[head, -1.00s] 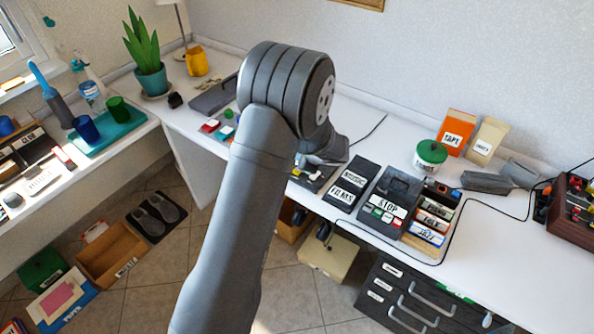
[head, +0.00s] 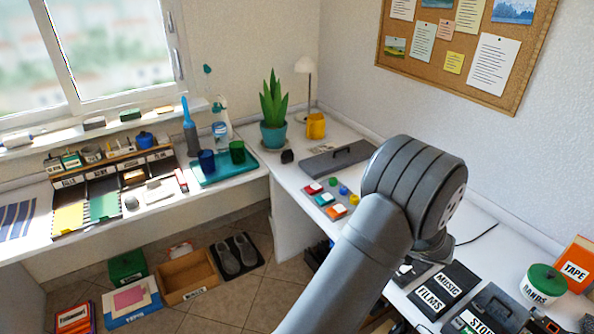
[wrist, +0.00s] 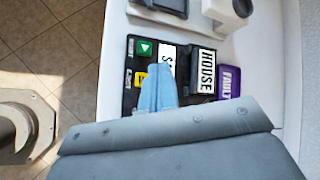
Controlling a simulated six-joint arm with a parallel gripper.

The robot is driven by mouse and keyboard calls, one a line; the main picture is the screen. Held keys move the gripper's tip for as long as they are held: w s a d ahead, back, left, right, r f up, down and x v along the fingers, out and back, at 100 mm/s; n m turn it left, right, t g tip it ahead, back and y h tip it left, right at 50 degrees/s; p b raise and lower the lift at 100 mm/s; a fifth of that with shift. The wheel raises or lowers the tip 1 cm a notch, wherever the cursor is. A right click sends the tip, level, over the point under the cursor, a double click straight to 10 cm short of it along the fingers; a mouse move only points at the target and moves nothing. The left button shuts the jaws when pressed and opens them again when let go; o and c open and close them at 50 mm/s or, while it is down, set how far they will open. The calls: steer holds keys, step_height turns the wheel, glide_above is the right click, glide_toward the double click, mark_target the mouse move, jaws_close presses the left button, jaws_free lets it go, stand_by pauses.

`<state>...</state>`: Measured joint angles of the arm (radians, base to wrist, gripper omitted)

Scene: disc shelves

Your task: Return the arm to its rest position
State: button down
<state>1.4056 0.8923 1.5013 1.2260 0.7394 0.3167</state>
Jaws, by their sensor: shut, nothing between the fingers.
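My arm (head: 350,265) rises from the bottom of the head view and bends at a thick grey joint (head: 415,185) over the right-hand white desk. My gripper is mostly hidden behind that joint in the head view. In the wrist view my gripper (wrist: 158,68) shows as pale blue-grey fingers, shut together and empty. They hang over a black panel (wrist: 131,102) with a green and a yellow button. A black box labelled HOUSE (wrist: 204,72) is just right of the fingers, apparently apart from them.
A purple FAULT box (wrist: 229,82) stands farther right. MUSIC (head: 450,283) and FILMS (head: 433,299) cases and a white BANDS tub (head: 543,284) are on the desk. A potted plant (head: 273,135) and teal tray (head: 222,170) stand farther back. The tiled floor (head: 225,305) has boxes on it.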

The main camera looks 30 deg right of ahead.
steer(key=shift+f, duration=0.85)
step_height(320, 180, up, 6)
steer(key=s+r+n+g+y, duration=0.1)
steer(key=s+r+n+g, duration=0.15)
steer(key=s+n, duration=0.2)
steer(key=s+d+r+n+g+y, duration=0.1)
steer(key=s+r+n+g, duration=0.1)
steer(key=s+n+g, duration=0.3)
steer(key=s+r+n+g+y, duration=0.1)
steer(key=s+r+n, duration=0.15)
steer(key=s, duration=0.35)
step_height(320, 180, down, 11)
step_height(320, 180, up, 10)
steer(key=shift+s+n, duration=0.2)
steer(key=shift+n, duration=0.1)
stand_by(0.8)
